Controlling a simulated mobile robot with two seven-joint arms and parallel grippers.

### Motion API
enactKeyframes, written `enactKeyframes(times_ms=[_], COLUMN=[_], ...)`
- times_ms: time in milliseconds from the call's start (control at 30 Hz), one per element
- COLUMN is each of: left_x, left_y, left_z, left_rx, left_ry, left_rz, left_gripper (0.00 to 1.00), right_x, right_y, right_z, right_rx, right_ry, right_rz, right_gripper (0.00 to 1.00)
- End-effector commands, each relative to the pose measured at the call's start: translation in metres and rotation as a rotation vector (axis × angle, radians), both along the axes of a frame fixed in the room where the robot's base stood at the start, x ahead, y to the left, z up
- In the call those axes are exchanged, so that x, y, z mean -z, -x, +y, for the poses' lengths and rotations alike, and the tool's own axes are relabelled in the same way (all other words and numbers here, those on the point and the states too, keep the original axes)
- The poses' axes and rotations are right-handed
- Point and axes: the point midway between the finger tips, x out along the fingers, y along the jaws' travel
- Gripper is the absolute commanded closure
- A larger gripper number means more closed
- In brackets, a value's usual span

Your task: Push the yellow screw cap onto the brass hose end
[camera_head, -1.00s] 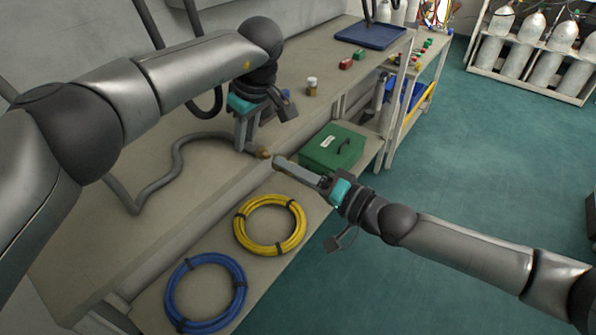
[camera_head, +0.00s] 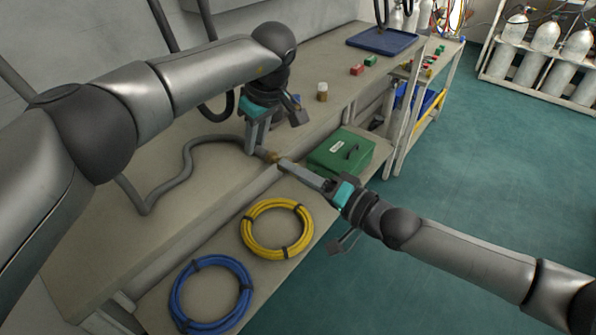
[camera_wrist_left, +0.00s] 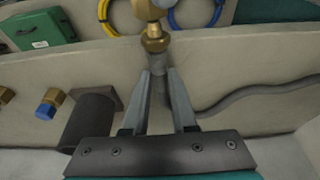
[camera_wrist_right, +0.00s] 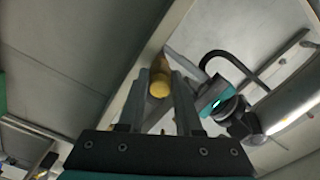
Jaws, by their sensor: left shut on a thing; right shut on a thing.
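The brass hose end (camera_wrist_left: 155,42) sits on the grey hose (camera_head: 186,165). My left gripper (camera_head: 255,150) is shut on the hose just behind the brass end, above the bench's front edge. My right gripper (camera_head: 282,164) comes from the right, its fingertips close to the brass end. It is shut on the yellow screw cap (camera_wrist_right: 159,88), seen between its fingers in the right wrist view. The cap (camera_wrist_left: 149,9) also shows at the top of the left wrist view, roughly in line with the brass end. Whether they touch, I cannot tell.
Coiled yellow hose (camera_head: 277,229) and blue hose (camera_head: 211,294) lie on the lower shelf beside a green case (camera_head: 341,152). A blue tray (camera_head: 382,38) lies at the far end. Open floor is at right.

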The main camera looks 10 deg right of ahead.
Motion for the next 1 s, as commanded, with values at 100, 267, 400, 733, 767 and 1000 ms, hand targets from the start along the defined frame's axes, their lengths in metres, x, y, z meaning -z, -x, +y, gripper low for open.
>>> enactKeyframes(times_ms=[100, 267, 400, 733, 767, 1000], left_x=[0.0, 0.0, 0.0, 0.0, 0.0, 0.0], left_y=[0.0, 0.0, 0.0, 0.0, 0.0, 0.0], left_z=[0.0, 0.0, 0.0, 0.0, 0.0, 0.0], left_rx=[0.0, 0.0, 0.0, 0.0, 0.0, 0.0], left_ry=[-0.001, -0.001, -0.001, -0.001, -0.001, 0.001], left_rz=[0.001, 0.001, 0.001, 0.001, 0.001, 0.001], left_gripper=[1.0, 1.0, 1.0, 1.0, 1.0, 1.0], right_x=[0.0, 0.0, 0.0, 0.0, 0.0, 0.0], right_y=[-0.002, -0.003, -0.005, -0.008, -0.009, -0.011], right_z=[0.001, 0.003, 0.005, 0.008, 0.008, 0.011], right_rx=[0.0, 0.0, -0.001, -0.001, -0.001, -0.001], right_ry=[-0.001, -0.001, -0.001, 0.0, 0.0, 0.0], right_rz=[-0.001, -0.001, 0.0, 0.0, 0.0, 0.0], right_gripper=[1.0, 1.0, 1.0, 1.0, 1.0, 1.0])
